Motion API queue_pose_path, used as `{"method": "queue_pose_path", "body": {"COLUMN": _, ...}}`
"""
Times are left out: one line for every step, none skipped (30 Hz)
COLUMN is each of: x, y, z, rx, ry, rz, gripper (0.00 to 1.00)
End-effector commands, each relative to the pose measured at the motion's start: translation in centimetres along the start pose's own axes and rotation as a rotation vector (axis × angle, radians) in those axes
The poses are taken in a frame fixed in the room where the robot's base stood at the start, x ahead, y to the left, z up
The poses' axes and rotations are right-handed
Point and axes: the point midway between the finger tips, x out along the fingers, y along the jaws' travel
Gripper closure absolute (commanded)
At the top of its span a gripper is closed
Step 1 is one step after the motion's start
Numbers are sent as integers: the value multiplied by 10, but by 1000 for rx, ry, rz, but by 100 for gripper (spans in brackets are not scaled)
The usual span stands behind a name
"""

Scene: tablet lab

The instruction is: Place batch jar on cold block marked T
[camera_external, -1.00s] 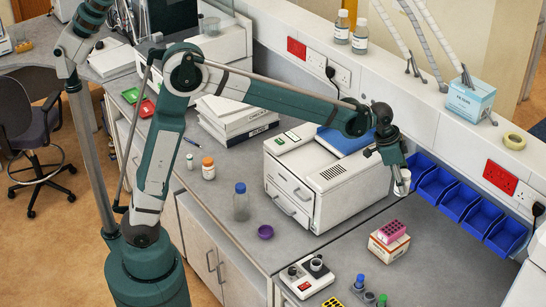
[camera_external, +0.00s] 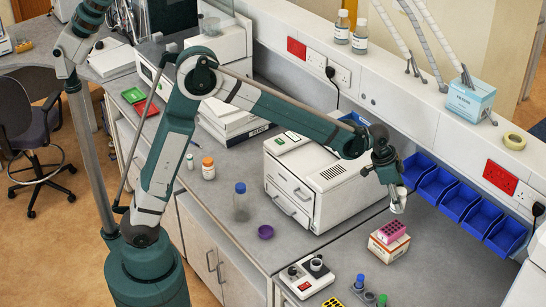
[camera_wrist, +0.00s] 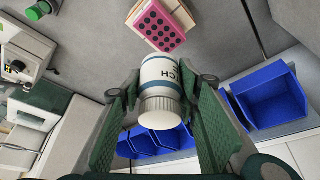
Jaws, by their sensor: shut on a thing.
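The batch jar is a white jar (camera_external: 398,201) with a ribbed cap and a dark-lettered label, of which "CH" shows upside down in the wrist view (camera_wrist: 165,75). My gripper (camera_external: 393,186) is shut on the jar, with one green finger on each side of it in the wrist view (camera_wrist: 166,84). The jar hangs above the right bench, behind the pink rack and in front of the blue bins. No block with a readable T shows. A white device with dark round fittings (camera_external: 306,277) stands at the front; I cannot tell whether it is the cold block.
A pink rack (camera_external: 391,231) sits on a white and orange box (camera_external: 389,247). Blue bins (camera_external: 437,185) line the wall. A white instrument (camera_external: 318,183) stands left of the jar. Small capped bottles (camera_external: 370,297) are at the front. Grey bench right of the box is clear.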

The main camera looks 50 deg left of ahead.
Motion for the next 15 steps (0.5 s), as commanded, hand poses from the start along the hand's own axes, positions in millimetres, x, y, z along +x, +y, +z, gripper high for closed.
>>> {"method": "queue_pose_path", "body": {"x": 4, "y": 0, "z": 1, "rx": 0, "ry": 0, "rz": 0, "gripper": 81}}
{"method": "queue_pose_path", "body": {"x": 6, "y": 0, "z": 2, "rx": 0, "ry": 0, "rz": 0, "gripper": 81}}
{"method": "queue_pose_path", "body": {"x": 10, "y": 0, "z": 3, "rx": 0, "ry": 0, "rz": 0, "gripper": 81}}
{"method": "queue_pose_path", "body": {"x": 14, "y": 0, "z": 5, "rx": 0, "ry": 0, "rz": 0, "gripper": 81}}
{"method": "queue_pose_path", "body": {"x": 17, "y": 0, "z": 7, "rx": 0, "ry": 0, "rz": 0, "gripper": 81}}
{"method": "queue_pose_path", "body": {"x": 22, "y": 0, "z": 9, "rx": 0, "ry": 0, "rz": 0, "gripper": 81}}
{"method": "queue_pose_path", "body": {"x": 26, "y": 0, "z": 10, "rx": 0, "ry": 0, "rz": 0, "gripper": 81}}
{"method": "queue_pose_path", "body": {"x": 30, "y": 0, "z": 12, "rx": 0, "ry": 0, "rz": 0, "gripper": 81}}
{"method": "queue_pose_path", "body": {"x": 35, "y": 0, "z": 14, "rx": 0, "ry": 0, "rz": 0, "gripper": 81}}
{"method": "queue_pose_path", "body": {"x": 38, "y": 0, "z": 15, "rx": 0, "ry": 0, "rz": 0, "gripper": 81}}
{"method": "queue_pose_path", "body": {"x": 41, "y": 0, "z": 16, "rx": 0, "ry": 0, "rz": 0, "gripper": 81}}
{"method": "queue_pose_path", "body": {"x": 44, "y": 0, "z": 18, "rx": 0, "ry": 0, "rz": 0, "gripper": 81}}
{"method": "queue_pose_path", "body": {"x": 47, "y": 0, "z": 19, "rx": 0, "ry": 0, "rz": 0, "gripper": 81}}
{"method": "queue_pose_path", "body": {"x": 48, "y": 0, "z": 20, "rx": 0, "ry": 0, "rz": 0, "gripper": 81}}
{"method": "queue_pose_path", "body": {"x": 50, "y": 0, "z": 20, "rx": 0, "ry": 0, "rz": 0, "gripper": 81}}
